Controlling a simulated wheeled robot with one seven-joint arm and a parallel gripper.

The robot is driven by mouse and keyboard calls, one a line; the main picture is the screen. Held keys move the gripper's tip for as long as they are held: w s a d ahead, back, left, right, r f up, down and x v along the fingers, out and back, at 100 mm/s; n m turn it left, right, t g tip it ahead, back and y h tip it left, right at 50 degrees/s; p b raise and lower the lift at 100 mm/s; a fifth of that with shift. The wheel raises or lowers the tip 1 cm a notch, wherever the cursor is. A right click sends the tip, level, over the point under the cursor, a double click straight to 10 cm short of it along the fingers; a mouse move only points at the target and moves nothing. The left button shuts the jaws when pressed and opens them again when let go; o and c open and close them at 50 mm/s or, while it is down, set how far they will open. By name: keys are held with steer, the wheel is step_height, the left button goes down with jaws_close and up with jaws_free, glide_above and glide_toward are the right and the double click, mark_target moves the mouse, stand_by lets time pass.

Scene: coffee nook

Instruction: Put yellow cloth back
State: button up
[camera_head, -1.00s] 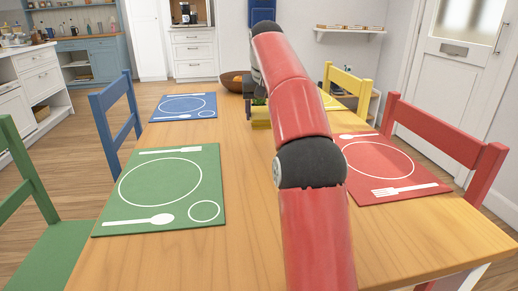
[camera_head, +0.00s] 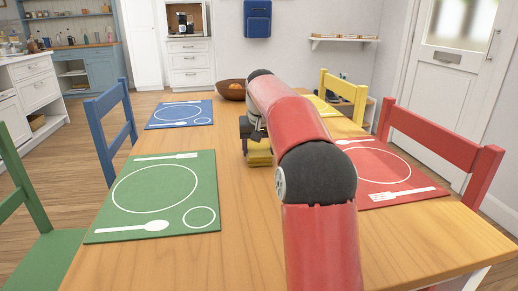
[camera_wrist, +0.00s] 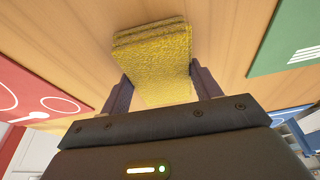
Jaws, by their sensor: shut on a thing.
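The yellow cloth (camera_wrist: 155,50) is a folded, textured stack between the two fingers of my gripper (camera_wrist: 157,92) in the wrist view. The fingers are shut on it from both sides. In the head view the cloth (camera_head: 259,153) shows below my gripper (camera_head: 256,140), over the middle of the wooden table. My red arm hides part of the gripper and the table behind it. I cannot tell whether the cloth touches the table.
The wooden table (camera_head: 200,262) holds a green placemat (camera_head: 150,198), a blue placemat (camera_head: 180,114), a red placemat (camera_head: 385,172) and a partly hidden yellow placemat (camera_head: 322,105). A brown bowl (camera_head: 231,90) stands at the far end. Coloured chairs surround the table. A wall shelf (camera_head: 343,40) hangs at the back.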

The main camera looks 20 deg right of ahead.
mark_target(260, 153)
steer(key=shift+f, duration=0.2)
steer(key=o, duration=0.9)
steer(key=shift+f+b, duration=0.15)
steer(key=shift+b, duration=0.3)
steer(key=p+v, duration=0.1)
steer(key=v, duration=0.7)
steer(key=shift+w+d, duration=0.1)
steer(key=shift+d, duration=0.05)
